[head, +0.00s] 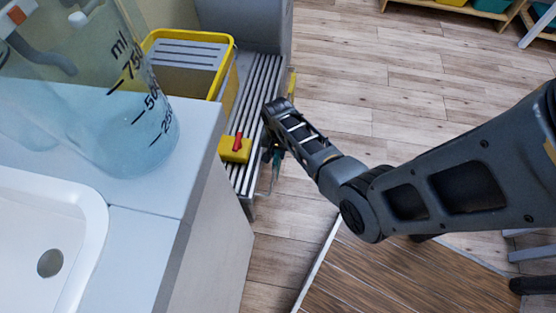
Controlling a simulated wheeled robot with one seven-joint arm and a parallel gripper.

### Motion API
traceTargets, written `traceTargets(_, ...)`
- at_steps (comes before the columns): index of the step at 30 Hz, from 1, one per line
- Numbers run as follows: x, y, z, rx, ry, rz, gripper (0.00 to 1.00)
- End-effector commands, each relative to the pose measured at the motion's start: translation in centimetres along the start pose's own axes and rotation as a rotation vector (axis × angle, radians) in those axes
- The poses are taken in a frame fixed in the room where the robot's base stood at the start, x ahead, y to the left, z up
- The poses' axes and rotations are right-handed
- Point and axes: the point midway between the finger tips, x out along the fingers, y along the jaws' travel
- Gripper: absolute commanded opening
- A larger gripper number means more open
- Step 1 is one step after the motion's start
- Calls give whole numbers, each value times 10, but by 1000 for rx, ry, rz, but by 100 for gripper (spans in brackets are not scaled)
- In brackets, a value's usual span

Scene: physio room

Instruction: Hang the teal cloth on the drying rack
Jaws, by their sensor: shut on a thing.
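My arm reaches in from the right, and my gripper (271,152) is at the right edge of a grey rack of parallel bars (262,88), which looks like the drying rack. The gripper is shut on a narrow strip of dark teal, the teal cloth (276,168), which hangs down below the fingers. Most of the cloth and the fingertips are hidden by the gripper and wrist. I cannot tell whether the cloth touches a bar.
A yellow block with a red top (235,150) sits on the rack, left of my gripper. A yellow-rimmed bin (228,92) stands behind it. A white counter (145,205) with a sink (85,215) and a large measuring jug (125,125) fills the left. Wooden floor lies clear behind my arm.

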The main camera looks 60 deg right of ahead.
Motion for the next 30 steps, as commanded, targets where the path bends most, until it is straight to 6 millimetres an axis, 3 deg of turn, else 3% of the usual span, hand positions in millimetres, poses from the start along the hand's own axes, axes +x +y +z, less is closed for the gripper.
traceTargets(1,-10,0,0,0,0,0,7)
traceTargets(30,-97,0,0,0,0,0,7)
